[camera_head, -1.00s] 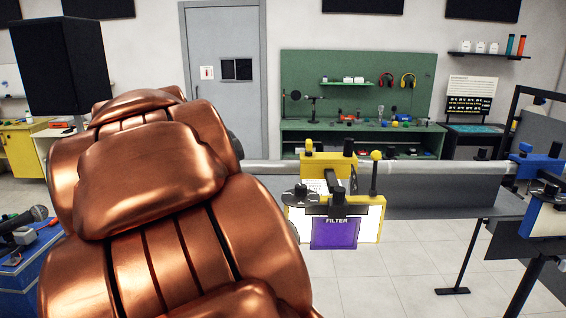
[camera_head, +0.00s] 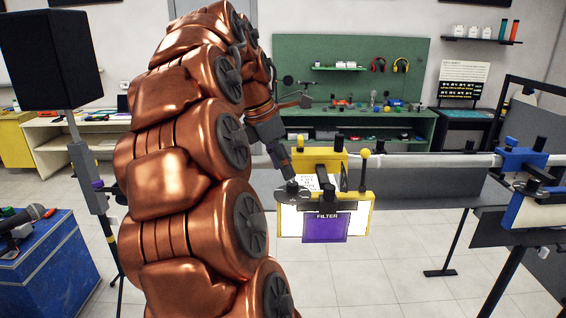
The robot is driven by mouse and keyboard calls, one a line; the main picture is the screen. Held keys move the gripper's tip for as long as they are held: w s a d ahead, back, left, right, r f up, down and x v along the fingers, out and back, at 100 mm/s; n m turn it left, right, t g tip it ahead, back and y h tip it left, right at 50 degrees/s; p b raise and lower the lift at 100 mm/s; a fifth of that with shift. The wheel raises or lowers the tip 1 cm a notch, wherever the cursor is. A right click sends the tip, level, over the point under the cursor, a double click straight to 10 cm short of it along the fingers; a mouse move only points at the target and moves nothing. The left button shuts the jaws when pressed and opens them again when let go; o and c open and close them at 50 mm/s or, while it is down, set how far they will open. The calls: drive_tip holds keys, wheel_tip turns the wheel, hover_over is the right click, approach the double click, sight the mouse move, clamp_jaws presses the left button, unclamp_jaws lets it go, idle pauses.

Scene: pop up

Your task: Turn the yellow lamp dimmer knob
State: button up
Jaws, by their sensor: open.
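The yellow lamp (camera_head: 327,160) hangs on the horizontal rail, with a white front panel and a purple square marked FILTER (camera_head: 325,228). A dark round knob (camera_head: 291,191) sits at its upper left front corner, and I take it for the dimmer. A yellow ball-topped lever (camera_head: 365,165) stands at its right. My gripper (camera_head: 286,165) is open and points down just above and behind the dark knob. It looks small and partly blurred into the lamp; I cannot tell whether it touches the knob.
My copper arm fills the left middle. A blue lamp (camera_head: 525,180) is on the right of the same rail (camera_head: 430,160). A blue case with a microphone (camera_head: 40,260) is at lower left. A speaker on a stand (camera_head: 45,60) is behind it. Open floor lies below the lamp.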

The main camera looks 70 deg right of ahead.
sight(290, 184)
drive_tip(key=b+x, duration=0.3)
drive_tip(key=x, duration=0.2)
drive_tip(key=shift+f, duration=0.1)
drive_tip(key=c, duration=0.6)
drive_tip(key=o, duration=0.5)
drive_tip(key=shift+c, duration=0.2)
